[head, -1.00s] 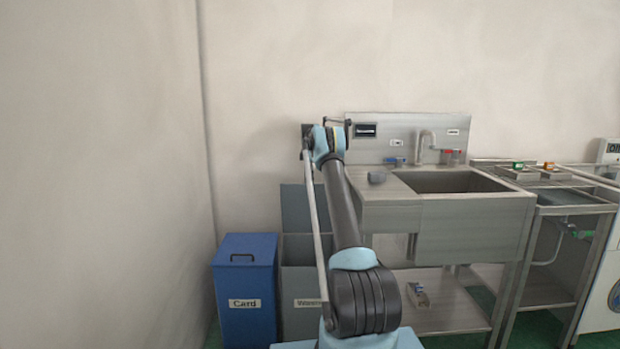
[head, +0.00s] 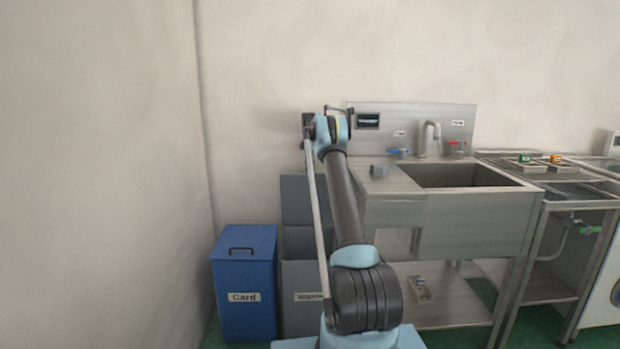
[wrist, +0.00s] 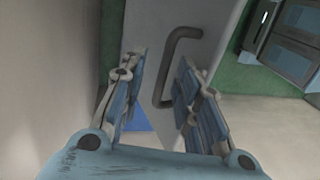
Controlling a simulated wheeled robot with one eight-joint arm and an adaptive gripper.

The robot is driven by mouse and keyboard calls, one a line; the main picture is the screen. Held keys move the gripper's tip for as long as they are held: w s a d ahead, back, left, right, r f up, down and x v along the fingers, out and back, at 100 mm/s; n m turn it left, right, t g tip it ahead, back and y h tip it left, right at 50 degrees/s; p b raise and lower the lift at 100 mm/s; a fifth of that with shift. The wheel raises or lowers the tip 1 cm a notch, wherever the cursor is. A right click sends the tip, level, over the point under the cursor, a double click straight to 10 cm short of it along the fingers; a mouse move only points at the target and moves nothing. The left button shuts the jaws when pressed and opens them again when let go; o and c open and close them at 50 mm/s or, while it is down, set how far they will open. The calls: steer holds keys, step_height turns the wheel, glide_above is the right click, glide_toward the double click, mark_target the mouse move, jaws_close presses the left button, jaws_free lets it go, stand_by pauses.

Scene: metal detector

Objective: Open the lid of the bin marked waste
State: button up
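The grey waste bin (head: 298,300) stands on the floor beside the sink unit, its label partly covered by my arm. Its grey lid (head: 296,198) stands up at the back, and the bin's mouth shows open below it. In the wrist view, the lid (wrist: 212,25) fills the upper middle, with a dark bent handle (wrist: 182,36) on it. My gripper (wrist: 163,62) is open, its two fingers apart with the handle ahead of and between them, nearer the right finger. I cannot tell whether they touch. In the head view my gripper is not clearly visible beyond the arm.
A blue card bin (head: 244,285) with a closed lid stands just left of the waste bin. The steel sink unit (head: 475,222) is close on the right, with a lower shelf (head: 455,302). The wall is behind and at the left.

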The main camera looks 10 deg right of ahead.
steer(key=v, duration=0.4)
steer(key=shift+w+r, duration=0.15)
steer(key=shift+w, duration=0.15)
steer(key=shift+r, duration=0.1)
